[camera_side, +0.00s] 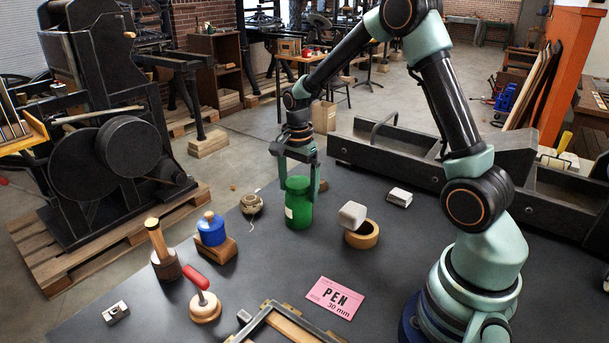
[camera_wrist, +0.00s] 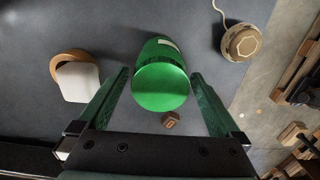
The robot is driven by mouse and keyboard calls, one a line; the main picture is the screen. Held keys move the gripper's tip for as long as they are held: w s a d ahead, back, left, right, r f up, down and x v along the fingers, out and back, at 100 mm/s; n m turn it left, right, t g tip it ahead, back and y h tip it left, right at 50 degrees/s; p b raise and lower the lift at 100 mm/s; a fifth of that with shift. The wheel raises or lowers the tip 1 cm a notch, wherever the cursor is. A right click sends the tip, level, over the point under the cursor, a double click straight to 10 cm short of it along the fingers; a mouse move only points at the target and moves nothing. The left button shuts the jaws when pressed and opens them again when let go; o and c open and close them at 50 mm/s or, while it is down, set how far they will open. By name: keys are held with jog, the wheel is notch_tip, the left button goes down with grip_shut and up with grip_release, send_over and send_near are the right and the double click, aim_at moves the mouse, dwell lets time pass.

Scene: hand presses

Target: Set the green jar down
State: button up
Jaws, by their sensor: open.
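The green jar (camera_side: 299,203) stands upright on the dark table in the side view, with a pale label on its left side. My gripper (camera_side: 299,184) is just above and around the jar's upper part, with a finger on either side. In the wrist view the jar's round green lid (camera_wrist: 160,87) lies between the two spread fingers of my gripper (camera_wrist: 163,78). Gaps show between the lid and both fingers, so the gripper is open. A small brown block (camera_wrist: 171,120) shows close to the jar in the wrist view.
Right of the jar, a grey-white block (camera_side: 352,215) rests on a tan ring (camera_side: 364,235). A ball of twine (camera_side: 251,203) is on the left.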

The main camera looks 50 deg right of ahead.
notch_tip(320, 180, up, 10)
jog(key=shift+f, duration=0.25)
jog(key=s+a+r+n+t, duration=0.5)
jog(key=s+a+n, duration=0.6)
jog(key=n, duration=0.7)
notch_tip(320, 180, up, 2)
jog(key=shift+s+r+t, duration=0.1)
jog(key=shift+s+t, duration=0.2)
jog(key=shift+s, duration=0.7)
